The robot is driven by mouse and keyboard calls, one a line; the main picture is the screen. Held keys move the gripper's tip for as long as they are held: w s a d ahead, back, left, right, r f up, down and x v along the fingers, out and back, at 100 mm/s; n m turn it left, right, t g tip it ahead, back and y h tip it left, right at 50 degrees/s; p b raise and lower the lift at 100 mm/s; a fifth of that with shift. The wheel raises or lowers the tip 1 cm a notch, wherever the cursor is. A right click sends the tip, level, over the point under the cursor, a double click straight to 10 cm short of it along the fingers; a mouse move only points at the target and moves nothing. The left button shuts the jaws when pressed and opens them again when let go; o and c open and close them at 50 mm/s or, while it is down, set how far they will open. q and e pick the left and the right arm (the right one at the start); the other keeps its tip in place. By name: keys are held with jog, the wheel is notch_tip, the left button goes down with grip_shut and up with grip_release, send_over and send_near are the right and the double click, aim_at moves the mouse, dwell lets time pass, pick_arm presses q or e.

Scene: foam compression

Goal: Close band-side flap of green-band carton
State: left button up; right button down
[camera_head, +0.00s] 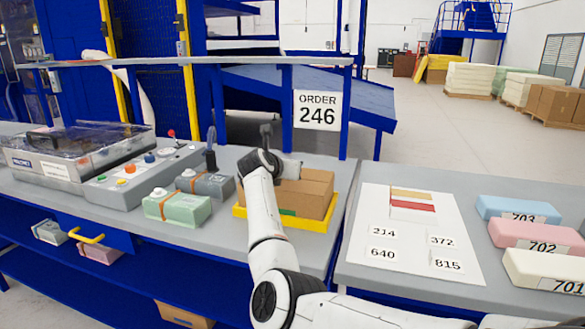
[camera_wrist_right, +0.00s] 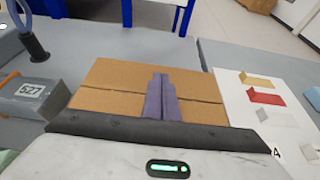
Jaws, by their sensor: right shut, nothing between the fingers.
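The brown carton (camera_head: 314,190) stands in a yellow tray (camera_head: 322,224). A bit of green band (camera_head: 288,212) shows low on its front wall. In the right wrist view the carton top (camera_wrist_right: 110,76) shows two flap panels with a thin dark seam between them. Both look about flat; I cannot tell if the near one is fully down. My right gripper (camera_wrist_right: 160,78) is shut and empty, its fingers over the middle of the top across the seam. Contact is unclear. In the head view my right arm hides the carton's left part. My left gripper is not in view.
Left of the carton are a green pack (camera_head: 178,208), a grey pack (camera_head: 207,185) and a machine (camera_head: 85,165). On the right, a white sheet (camera_head: 415,225) and several coloured packs (camera_head: 535,238) lie on a second table. An order sign (camera_head: 317,110) hangs behind.

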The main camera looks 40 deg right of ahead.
dwell(0.3)
jog(key=shift+r, duration=0.1)
jog(key=shift+r+p, duration=0.3)
jog(key=shift+r, duration=0.1)
jog(key=shift+r+p, duration=0.4)
jog(key=shift+r, duration=0.25)
notch_tip(320, 180, up, 13)
jog(key=shift+r, duration=0.15)
jog(key=shift+d, duration=0.1)
